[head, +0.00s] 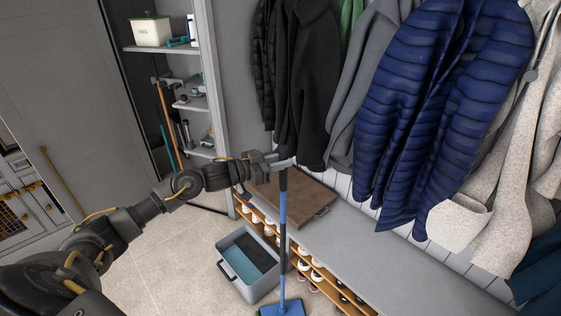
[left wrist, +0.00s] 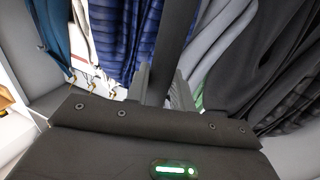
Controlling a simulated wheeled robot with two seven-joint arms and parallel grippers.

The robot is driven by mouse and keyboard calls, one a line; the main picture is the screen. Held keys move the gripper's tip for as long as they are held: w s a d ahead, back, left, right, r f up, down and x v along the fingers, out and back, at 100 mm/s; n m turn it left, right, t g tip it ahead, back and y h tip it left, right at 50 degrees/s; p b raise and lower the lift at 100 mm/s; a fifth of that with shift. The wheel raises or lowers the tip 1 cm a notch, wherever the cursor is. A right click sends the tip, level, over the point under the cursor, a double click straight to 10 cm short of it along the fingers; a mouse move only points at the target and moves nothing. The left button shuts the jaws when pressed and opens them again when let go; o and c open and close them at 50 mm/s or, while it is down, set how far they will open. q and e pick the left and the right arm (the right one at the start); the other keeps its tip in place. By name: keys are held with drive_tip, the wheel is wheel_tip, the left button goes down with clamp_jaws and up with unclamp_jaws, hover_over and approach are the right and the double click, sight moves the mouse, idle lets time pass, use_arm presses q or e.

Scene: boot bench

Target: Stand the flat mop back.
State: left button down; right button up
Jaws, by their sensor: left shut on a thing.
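The flat mop (head: 282,222) stands upright in the head view, with a blue pole, a dark grip at the top and a flat blue head (head: 283,309) low at the bottom edge. My left gripper (head: 284,163) is shut on the dark upper part of the pole. In the left wrist view the dark pole (left wrist: 175,45) runs up between the fingers of the left gripper (left wrist: 165,88). The mop stands in front of the bench. Whether its head touches the floor is hard to tell. My right gripper is not in view.
A grey bin (head: 247,264) with blue contents stands on the floor just left of the pole. A bench (head: 385,238) with a shoe rack below and a brown box (head: 292,199) on top is behind. Coats hang above. An open cupboard (head: 208,60) holds long-handled tools at back left.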

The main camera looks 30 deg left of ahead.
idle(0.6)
use_arm(q)
drive_tip(key=c, duration=1.1)
unclamp_jaws()
drive_tip(key=b+v, duration=0.3)
drive_tip(key=v, duration=0.7)
drive_tip(key=shift+s+a+f, duration=0.1)
drive_tip(key=shift+s+a, duration=0.1)
drive_tip(key=shift+s, duration=0.15)
